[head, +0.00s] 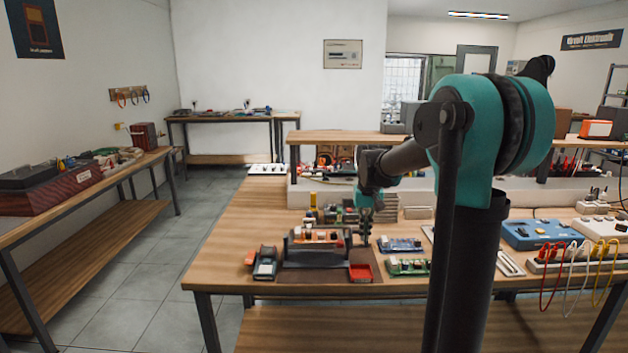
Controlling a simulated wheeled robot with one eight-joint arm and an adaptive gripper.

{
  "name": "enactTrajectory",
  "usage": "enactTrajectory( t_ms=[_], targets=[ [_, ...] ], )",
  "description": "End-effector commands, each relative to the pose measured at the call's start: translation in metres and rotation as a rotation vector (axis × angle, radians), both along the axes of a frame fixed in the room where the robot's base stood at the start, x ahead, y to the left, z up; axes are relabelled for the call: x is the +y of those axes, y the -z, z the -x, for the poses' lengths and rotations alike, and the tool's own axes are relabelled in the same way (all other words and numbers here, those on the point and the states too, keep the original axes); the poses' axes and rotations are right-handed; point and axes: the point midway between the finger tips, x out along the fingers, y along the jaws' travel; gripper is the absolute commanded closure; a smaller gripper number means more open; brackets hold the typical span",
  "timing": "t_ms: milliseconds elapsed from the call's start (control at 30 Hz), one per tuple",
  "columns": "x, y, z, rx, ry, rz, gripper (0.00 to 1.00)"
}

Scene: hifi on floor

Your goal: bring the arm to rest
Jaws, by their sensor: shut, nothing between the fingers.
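My arm reaches from the right of the head view over the wooden workbench (225,255). My gripper (366,237) points down above the bench, just right of a small stand with an orange-topped board (318,237). Its fingers look shut and small at this distance, with nothing seen between them. Whether the fingertips touch anything below cannot be told. My own dark column and teal joint hide part of the bench to the right.
A red tray (361,272), a multimeter (265,263) and green (408,267) and blue (400,244) circuit boards lie near the gripper. A blue box (540,234) and hanging cables (597,270) are at the right. The bench's left end is clear.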

Motion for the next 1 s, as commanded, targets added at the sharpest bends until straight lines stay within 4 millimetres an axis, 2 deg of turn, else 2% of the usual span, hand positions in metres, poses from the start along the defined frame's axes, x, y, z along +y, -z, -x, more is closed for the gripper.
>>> enactTrajectory(
  t_ms=[233, 367, 600, 700, 800, 900, 1000],
  targets=[
    [-0.008, 0.018, 0.043, -0.056, 0.000, -0.003, 1.00],
    [-0.014, 0.035, 0.079, -0.099, 0.002, -0.005, 1.00],
    [-0.026, 0.085, 0.173, -0.216, 0.003, -0.005, 1.00],
    [-0.029, 0.105, 0.208, -0.258, 0.004, -0.003, 1.00],
    [-0.031, 0.122, 0.234, -0.291, 0.004, -0.002, 1.00],
    [-0.033, 0.132, 0.250, -0.313, 0.003, -0.001, 1.00],
    [-0.033, 0.137, 0.257, -0.322, 0.003, 0.000, 1.00]
  ],
)
